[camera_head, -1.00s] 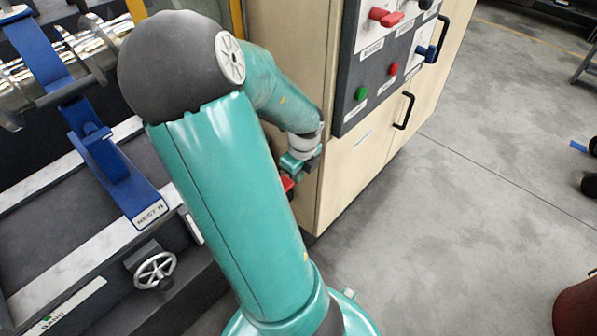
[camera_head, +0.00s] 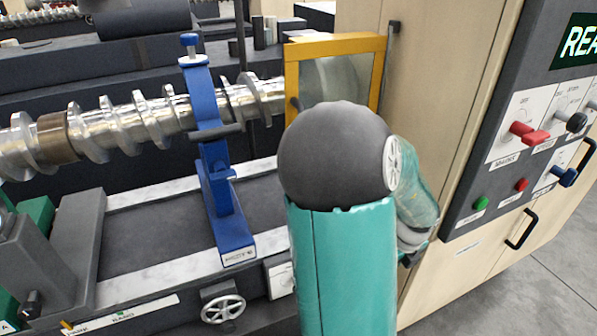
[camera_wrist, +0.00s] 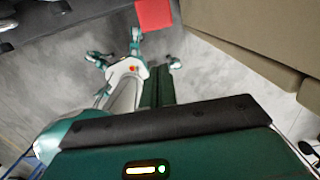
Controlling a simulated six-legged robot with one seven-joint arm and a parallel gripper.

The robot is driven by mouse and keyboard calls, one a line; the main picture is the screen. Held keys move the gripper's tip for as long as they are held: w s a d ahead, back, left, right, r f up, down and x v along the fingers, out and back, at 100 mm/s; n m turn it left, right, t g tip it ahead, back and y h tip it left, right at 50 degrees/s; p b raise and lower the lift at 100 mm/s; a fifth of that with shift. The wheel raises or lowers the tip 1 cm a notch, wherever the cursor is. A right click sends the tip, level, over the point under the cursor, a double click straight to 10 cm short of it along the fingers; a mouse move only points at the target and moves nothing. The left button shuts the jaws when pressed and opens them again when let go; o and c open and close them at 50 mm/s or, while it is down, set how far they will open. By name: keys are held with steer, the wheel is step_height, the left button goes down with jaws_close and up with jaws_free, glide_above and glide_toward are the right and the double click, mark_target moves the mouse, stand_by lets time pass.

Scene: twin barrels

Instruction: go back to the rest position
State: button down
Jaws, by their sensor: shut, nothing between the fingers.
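My gripper (camera_wrist: 160,72) shows in the wrist view as two dark green fingers lying side by side, shut with nothing between them. Below them is the dark green gripper body with a black edge and a small lit green indicator. The fingers point over grey floor and my own base and legs. In the head view my teal arm stands upright in front of the machine, its dark grey round joint in the middle. The forearm folds down to the right beside the cabinet (camera_head: 442,120); the gripper is mostly hidden there.
A blue steady stand (camera_head: 217,165) bears a shiny screw shaft (camera_head: 130,125) on the left. A yellow-framed clear guard (camera_head: 290,85) stands behind my arm. The cabinet carries a control panel with a red handle (camera_head: 530,133). A red patch (camera_wrist: 155,15) shows beyond my fingers. Free floor (camera_head: 520,295) lies right.

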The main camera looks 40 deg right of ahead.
steer(key=w+a+r+n+t+y, duration=0.1)
steer(key=w+a+r+n, duration=0.4)
steer(key=a+n, duration=0.45)
steer(key=w+a+r+n+t+y, duration=0.1)
steer(key=w+a+r+n+y, duration=0.1)
steer(key=w+a+r+n, duration=0.55)
steer(key=s+a+r+n+t+h, duration=0.1)
steer(key=s+a+r+n, duration=0.2)
steer(key=a+n, duration=0.5)
steer(key=s+a+r+n+t+h, duration=0.1)
steer(key=s+a+r+n, duration=0.2)
steer(key=a+r+n, duration=0.3)
steer(key=a+n, duration=0.3)
steer(key=n, duration=0.4)
steer(key=shift+s+a+h, duration=0.15)
steer(key=shift+h, duration=0.15)
